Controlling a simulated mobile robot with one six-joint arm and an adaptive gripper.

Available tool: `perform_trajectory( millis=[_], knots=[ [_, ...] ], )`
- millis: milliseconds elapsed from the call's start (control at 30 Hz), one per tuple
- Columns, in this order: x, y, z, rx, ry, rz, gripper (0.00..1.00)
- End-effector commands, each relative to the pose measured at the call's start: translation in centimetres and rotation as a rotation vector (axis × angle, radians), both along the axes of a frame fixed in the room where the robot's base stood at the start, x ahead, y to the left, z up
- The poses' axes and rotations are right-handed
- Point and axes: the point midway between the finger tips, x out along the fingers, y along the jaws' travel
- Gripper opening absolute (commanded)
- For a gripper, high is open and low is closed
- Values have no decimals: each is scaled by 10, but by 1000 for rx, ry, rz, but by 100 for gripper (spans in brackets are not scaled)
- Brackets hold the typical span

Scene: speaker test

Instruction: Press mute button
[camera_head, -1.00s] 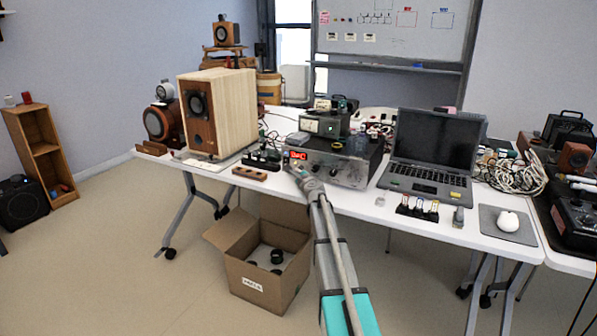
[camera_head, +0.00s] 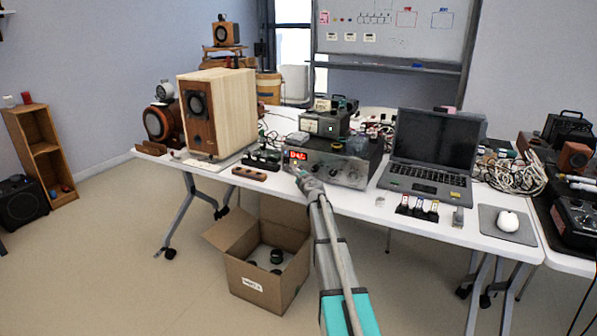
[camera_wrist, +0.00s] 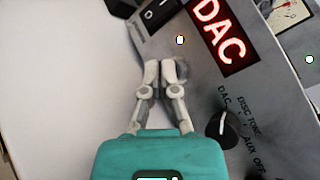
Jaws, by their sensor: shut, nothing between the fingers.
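The grey audio unit (camera_head: 345,172) stands on the white table with a red lit DAC display (camera_head: 297,155) at its left front. In the wrist view the DAC display (camera_wrist: 219,33) is at the upper right, with a black switch (camera_wrist: 158,12) to its left and a small lit spot (camera_wrist: 180,40) between them. My gripper (camera_wrist: 166,70) is shut and empty, its fingertips at the panel just below that spot. In the head view my gripper (camera_head: 299,172) is at the unit's front left. Which control is mute I cannot tell; the fingertips may hide it. Contact is unclear.
A black knob (camera_wrist: 222,126) sits right of my fingers. A laptop (camera_head: 431,155) is right of the unit, a wooden speaker (camera_head: 225,110) left. A small wooden block (camera_head: 249,173) lies near the table edge. An open cardboard box (camera_head: 262,282) stands on the floor below.

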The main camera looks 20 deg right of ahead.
Motion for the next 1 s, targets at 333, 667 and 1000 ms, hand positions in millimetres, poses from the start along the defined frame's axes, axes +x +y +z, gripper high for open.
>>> perform_trajectory(
  millis=[333, 667, 1000],
  knots=[
    [3, -3, 0, 0, 0, 0, 0],
    [7, -8, 0, 0, -1, -1, 0],
    [7, -8, 0, 0, -1, -2, 0]
  ],
)
